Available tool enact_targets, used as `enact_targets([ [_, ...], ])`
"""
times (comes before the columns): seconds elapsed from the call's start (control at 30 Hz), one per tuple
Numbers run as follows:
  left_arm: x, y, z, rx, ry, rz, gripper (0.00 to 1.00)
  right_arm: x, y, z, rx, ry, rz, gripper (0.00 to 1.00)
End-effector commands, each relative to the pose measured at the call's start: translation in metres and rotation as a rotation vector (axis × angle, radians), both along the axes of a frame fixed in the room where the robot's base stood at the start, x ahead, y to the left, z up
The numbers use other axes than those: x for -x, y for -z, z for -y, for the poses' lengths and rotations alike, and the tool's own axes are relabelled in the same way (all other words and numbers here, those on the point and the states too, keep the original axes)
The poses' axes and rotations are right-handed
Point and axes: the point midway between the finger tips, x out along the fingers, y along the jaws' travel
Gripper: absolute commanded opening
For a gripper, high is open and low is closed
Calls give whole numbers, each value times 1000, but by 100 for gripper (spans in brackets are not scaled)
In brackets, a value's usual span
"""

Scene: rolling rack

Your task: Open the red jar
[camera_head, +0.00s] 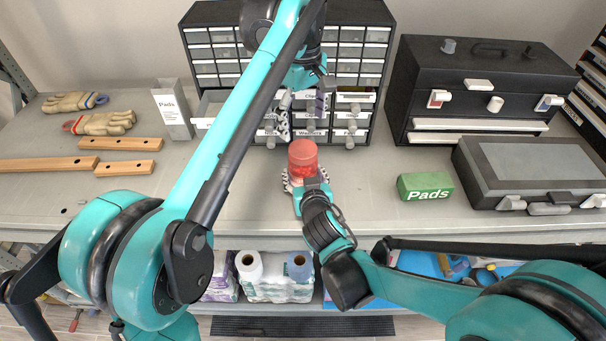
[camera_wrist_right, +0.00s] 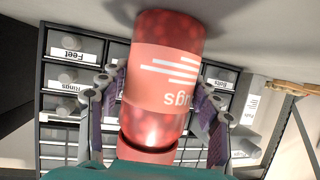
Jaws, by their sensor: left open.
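The red jar (camera_head: 302,158) stands upright on the grey worktop in the middle of the head view, its top facing up. My left gripper (camera_head: 302,103) is open and empty, above and behind the jar, in front of the small drawers.
A drawer cabinet (camera_head: 348,62) stands close behind the jar. A green Pads box (camera_head: 425,186), a grey case (camera_head: 535,165) and a black toolbox (camera_head: 480,75) are to the right. Gloves (camera_head: 100,123) and wooden bars (camera_head: 120,144) lie left. The worktop beside the jar is clear.

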Motion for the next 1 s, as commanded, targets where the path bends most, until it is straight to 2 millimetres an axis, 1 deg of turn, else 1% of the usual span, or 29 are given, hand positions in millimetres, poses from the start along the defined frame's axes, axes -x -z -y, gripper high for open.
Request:
enact_targets([
  [0.03, 0, 0, 0, 0, 0, 0, 83, 0, 0, 0, 0, 0, 0, 8],
  [0.07, 0, 0, 0, 0, 1, 0, 83, 0, 0, 0, 0, 0, 0, 0],
  [0.17, 0, 0, 0, 0, 27, 0, 83, 0, 0, 0, 0, 0, -1, 0],
  [0.23, 0, 0, 0, 0, 84, 0, 83, 0, 0, 0, 0, 0, -1, 0],
  [0.37, 0, 0, 0, 0, 294, 0, 83, 0, 0, 0, 0, 0, -1, 0],
  [1.0, -1, 0, 0, 0, 1834, 0, 83, 0, 0, 0, 1, 1, -1, 0],
])
